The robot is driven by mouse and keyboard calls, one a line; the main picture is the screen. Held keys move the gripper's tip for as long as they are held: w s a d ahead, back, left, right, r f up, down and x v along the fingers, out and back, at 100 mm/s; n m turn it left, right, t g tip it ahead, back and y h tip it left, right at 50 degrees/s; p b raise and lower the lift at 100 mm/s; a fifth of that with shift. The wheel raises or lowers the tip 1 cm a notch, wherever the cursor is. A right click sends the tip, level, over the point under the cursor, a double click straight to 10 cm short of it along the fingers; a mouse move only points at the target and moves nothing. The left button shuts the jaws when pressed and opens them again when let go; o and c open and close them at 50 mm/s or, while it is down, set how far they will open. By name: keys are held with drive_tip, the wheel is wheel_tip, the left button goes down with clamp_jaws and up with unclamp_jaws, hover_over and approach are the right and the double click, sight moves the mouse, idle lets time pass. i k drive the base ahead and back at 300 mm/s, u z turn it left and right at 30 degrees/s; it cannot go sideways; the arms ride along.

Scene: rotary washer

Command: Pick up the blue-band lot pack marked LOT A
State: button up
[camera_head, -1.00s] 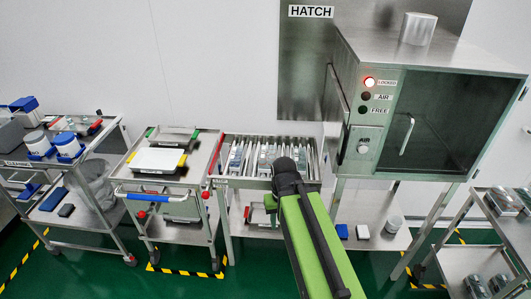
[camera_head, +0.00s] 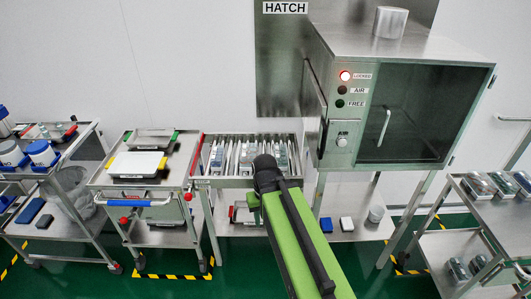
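Several grey and white packs stand in the slots of a metal rack (camera_head: 206,182) at the centre, below the hatch panel. One pack (camera_head: 219,154) shows at the left and another (camera_head: 281,150) at the right. Clear-topped packs (camera_head: 479,184) also lie on the right cart. No LOT A marking is readable on any pack, and I cannot tell which has a blue band. My gripper (camera_head: 265,162), at the dark end of my green arm, appears in front of the rack and hides part of it. Its fingers cannot be made out.
A steel cabinet (camera_head: 430,100) with a lit LOCKED lamp (camera_head: 345,75) stands right of the rack. A trolley (camera_head: 101,181) with a white tray stands left, and another (camera_head: 65,160) holds blue-banded jars (camera_head: 41,153). A right cart (camera_head: 465,200) is partly cut off. Green floor lies between.

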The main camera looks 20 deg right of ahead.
sight(218, 154)
drive_tip(key=z, duration=0.05)
drive_tip(key=k, duration=0.45)
drive_tip(key=u, duration=0.85)
drive_tip(key=i, duration=2.1)
drive_tip(key=u, duration=0.5)
